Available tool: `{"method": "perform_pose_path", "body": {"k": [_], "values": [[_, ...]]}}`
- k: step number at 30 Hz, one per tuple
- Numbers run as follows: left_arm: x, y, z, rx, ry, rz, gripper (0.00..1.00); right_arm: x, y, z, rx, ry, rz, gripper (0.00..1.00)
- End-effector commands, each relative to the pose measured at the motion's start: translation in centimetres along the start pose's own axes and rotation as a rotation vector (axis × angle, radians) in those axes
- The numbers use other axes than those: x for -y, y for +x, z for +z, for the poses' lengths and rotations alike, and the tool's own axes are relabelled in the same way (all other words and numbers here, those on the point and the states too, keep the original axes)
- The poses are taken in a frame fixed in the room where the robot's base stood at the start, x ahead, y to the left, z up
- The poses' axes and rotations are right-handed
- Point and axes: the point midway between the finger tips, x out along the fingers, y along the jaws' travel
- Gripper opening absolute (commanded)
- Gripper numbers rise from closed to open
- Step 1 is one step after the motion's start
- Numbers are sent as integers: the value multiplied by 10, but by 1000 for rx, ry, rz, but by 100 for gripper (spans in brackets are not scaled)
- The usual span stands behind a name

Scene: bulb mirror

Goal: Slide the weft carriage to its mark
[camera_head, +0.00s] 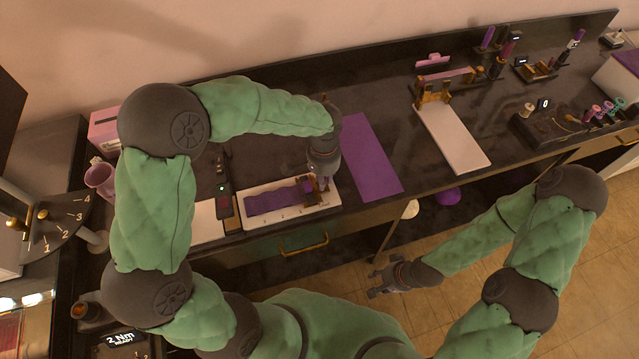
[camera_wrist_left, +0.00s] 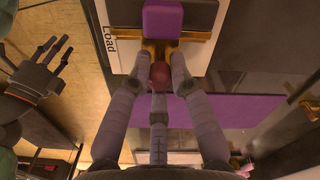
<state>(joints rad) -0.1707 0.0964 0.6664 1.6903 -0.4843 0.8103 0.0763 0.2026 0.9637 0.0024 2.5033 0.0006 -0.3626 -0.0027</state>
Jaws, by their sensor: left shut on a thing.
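My left gripper (camera_head: 321,181) reaches down at the right end of a white board (camera_head: 290,218) with a purple band (camera_head: 272,200) and small printed marks along its front. In the left wrist view my left gripper (camera_wrist_left: 160,78) is shut on the dark red knob (camera_wrist_left: 161,72) of a brass piece, which looks like the weft carriage (camera_wrist_left: 148,46). A purple block (camera_wrist_left: 162,20) lies beside it, and "Load" is printed on the white board. My right gripper (camera_head: 384,284) hangs open and empty in front of the table; its fingers also show in the left wrist view (camera_wrist_left: 50,62).
A purple mat (camera_head: 368,160) lies just right of the board, and a white runner (camera_head: 453,138) with brass fittings farther right. A dark device (camera_head: 224,188) stands at the board's left. A pink mug (camera_head: 100,178) and numbered dial (camera_head: 58,222) are at far left.

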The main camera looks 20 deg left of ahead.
Motion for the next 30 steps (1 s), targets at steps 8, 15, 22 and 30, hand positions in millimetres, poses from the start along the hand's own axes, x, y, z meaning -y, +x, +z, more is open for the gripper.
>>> {"method": "perform_pose_path", "body": {"k": [8, 15, 22, 30], "values": [[8, 0, 14, 3, 0, -1, 0, 0, -1, 0, 0, 0, 0, 40], [14, 0, 24, 2, 0, -1, 0, 1, -2, 0, 0, 0, 0, 40], [20, 0, 34, 1, 0, -1, 0, 1, -3, 0, 0, 0, 0, 40], [27, 0, 46, 2, -1, 0, 0, 1, -4, 0, 0, 0, 0, 40]]}}
